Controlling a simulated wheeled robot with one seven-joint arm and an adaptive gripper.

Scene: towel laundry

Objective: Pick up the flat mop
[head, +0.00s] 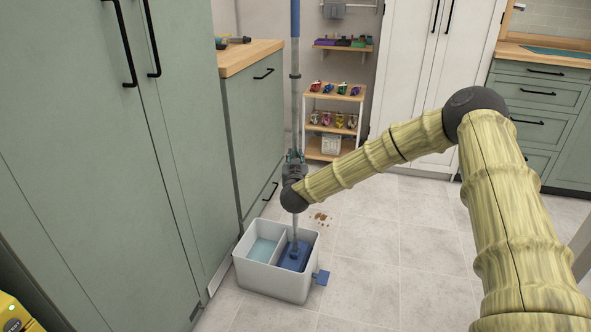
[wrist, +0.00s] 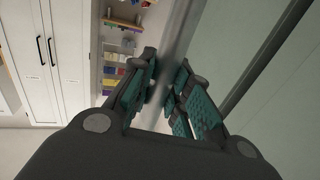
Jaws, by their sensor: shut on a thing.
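The flat mop (head: 295,108) stands upright in the head view, with a blue upper handle, a grey pole and a blue head (head: 296,256). Its head is down in the right compartment of a white two-part bucket (head: 272,283). My gripper (head: 294,158) is at the lower part of the pole, above the bucket. In the wrist view the grey pole (wrist: 179,45) runs between the teal-padded fingers of my gripper (wrist: 163,92), which are shut on it. My wrist hides part of the pole in the head view.
Green cabinets (head: 110,130) stand close on the left. A shelf rack (head: 335,92) with colourful items is behind. Brown crumbs (head: 320,217) lie on the tiles behind the bucket. A blue pedal (head: 321,278) sticks out at the bucket's right. The tiled floor (head: 400,245) to the right is clear.

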